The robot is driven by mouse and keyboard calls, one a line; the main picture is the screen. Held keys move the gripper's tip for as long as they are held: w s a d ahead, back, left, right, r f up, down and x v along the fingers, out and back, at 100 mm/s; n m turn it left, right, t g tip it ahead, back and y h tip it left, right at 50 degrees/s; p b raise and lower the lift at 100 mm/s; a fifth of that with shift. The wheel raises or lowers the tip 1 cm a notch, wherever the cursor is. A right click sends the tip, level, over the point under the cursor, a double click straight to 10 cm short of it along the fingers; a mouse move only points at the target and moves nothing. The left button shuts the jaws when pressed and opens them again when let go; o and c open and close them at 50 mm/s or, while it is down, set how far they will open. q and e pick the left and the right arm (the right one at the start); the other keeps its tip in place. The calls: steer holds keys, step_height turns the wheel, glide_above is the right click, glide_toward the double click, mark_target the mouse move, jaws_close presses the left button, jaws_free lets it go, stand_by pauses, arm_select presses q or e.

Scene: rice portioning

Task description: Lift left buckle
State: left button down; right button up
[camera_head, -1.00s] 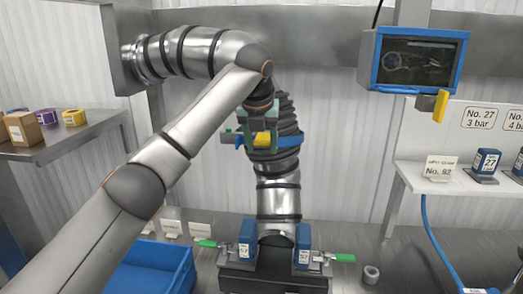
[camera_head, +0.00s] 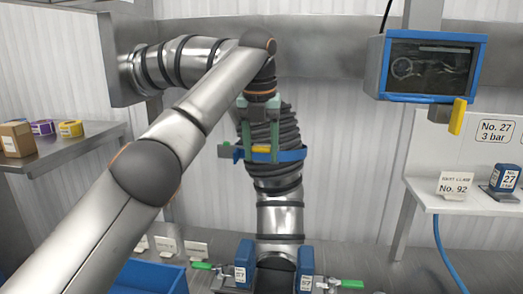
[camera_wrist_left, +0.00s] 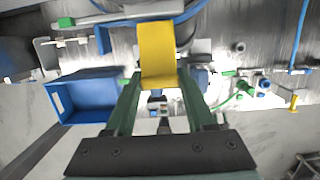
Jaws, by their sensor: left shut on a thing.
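My left gripper (camera_head: 261,150) has green fingers and is shut on a yellow part (camera_head: 261,149), in front of a dark ribbed column with a blue band (camera_head: 290,155). The yellow part also shows between the fingers in the left wrist view (camera_wrist_left: 158,50). Below the column, two blue blocks stand with a left green-handled buckle (camera_head: 203,266) and a right one (camera_head: 351,284). My right gripper is out of view.
A blue bin (camera_head: 150,277) is at the lower left. A left shelf (camera_head: 75,148) holds a box and small yellow and purple items. A blue-framed monitor (camera_head: 480,42) hangs above a white right shelf (camera_head: 430,200) with a blue block.

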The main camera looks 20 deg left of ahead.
arm_select(q)
steer(key=shift+c, duration=1.2)
jaws_free()
step_height(320, 180, up, 7)
steer(key=s+p, duration=0.1)
steer(key=p, duration=0.2)
steer(key=shift+d+r, duration=0.15)
steer(key=shift+s, duration=0.1)
